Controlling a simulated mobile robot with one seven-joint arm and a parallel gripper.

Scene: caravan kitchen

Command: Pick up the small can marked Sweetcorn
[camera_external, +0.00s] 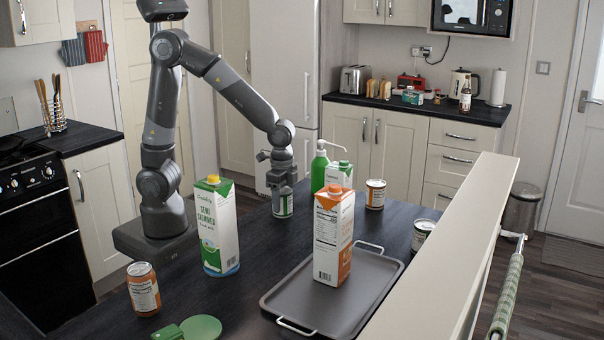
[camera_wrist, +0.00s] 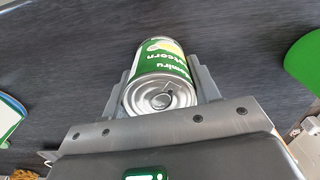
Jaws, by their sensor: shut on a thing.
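The small can marked Sweetcorn (camera_wrist: 165,62) is green and white with a silver ring-pull lid. In the wrist view it lies between my two fingers, its label partly readable as "etcorn". My gripper (camera_wrist: 166,88) is shut on its sides. In the external view my gripper (camera_external: 283,187) points down over the can (camera_external: 284,207), whose upper part is hidden by the fingers. The can looks upright at the dark worktop; I cannot tell whether it touches it.
A semi-skimmed milk carton (camera_external: 217,228) stands to the left. A green pump bottle (camera_external: 318,172), a green-topped carton (camera_external: 339,176) and an orange can (camera_external: 375,195) stand to the right. An orange carton (camera_external: 332,238) is on the grey tray (camera_external: 379,270). More cans stand at front left (camera_external: 144,290) and far right (camera_external: 423,231).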

